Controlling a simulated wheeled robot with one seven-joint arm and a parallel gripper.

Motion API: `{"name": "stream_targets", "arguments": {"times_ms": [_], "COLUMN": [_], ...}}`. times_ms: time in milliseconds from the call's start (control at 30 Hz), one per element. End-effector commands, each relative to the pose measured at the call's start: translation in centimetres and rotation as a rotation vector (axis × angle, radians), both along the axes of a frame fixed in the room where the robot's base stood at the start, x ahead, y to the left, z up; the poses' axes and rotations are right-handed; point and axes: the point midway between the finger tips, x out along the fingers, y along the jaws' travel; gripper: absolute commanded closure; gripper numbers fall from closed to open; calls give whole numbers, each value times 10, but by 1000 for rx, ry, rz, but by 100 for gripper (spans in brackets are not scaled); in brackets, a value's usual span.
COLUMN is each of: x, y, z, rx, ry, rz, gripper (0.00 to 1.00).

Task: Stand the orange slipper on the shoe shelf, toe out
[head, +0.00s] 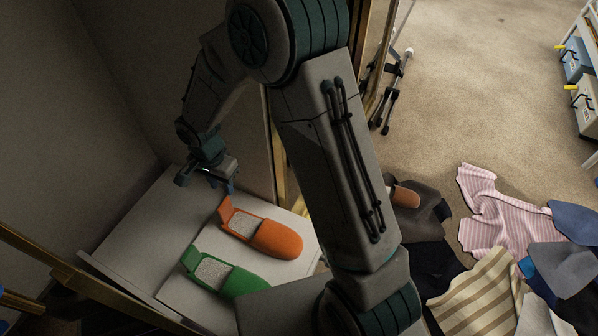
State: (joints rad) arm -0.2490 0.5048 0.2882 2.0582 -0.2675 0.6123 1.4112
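The orange slipper (274,238) rests sole down on the white shoe shelf (130,237). Its rounded toe points to the lower right, towards the shelf's near edge, and its heel end is at the upper left. A green slipper (245,284) lies beside it, pointing much the same way; my arm is close to its toe in the picture. My gripper (207,180) is above the back of the shelf, to the upper left of the orange slipper's heel. Its fingers are apart with nothing between them, and it appears clear of the slipper.
Wooden frame posts (372,60) stand beside the shelf. Clothes lie on the floor at right, including a pink striped shirt (497,212) and a beige striped garment (480,293). A brown-orange item (405,197) lies on dark cloth. Carpet (480,90) is open at the upper right.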

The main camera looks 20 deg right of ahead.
Motion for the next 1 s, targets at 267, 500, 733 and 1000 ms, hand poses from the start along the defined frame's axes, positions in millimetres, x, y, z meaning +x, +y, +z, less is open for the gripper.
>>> {"name": "stream_targets", "arguments": {"times_ms": [267, 500, 733, 1000], "x": [-24, -76, -131, -155], "y": [-88, -154, -190, -200], "z": [80, 134, 160, 166], "rx": [-56, -66, -41, -22], "ry": [-39, -50, -72, -86], "rz": [219, 431, 613, 703], "gripper": [68, 68, 68, 68]}}
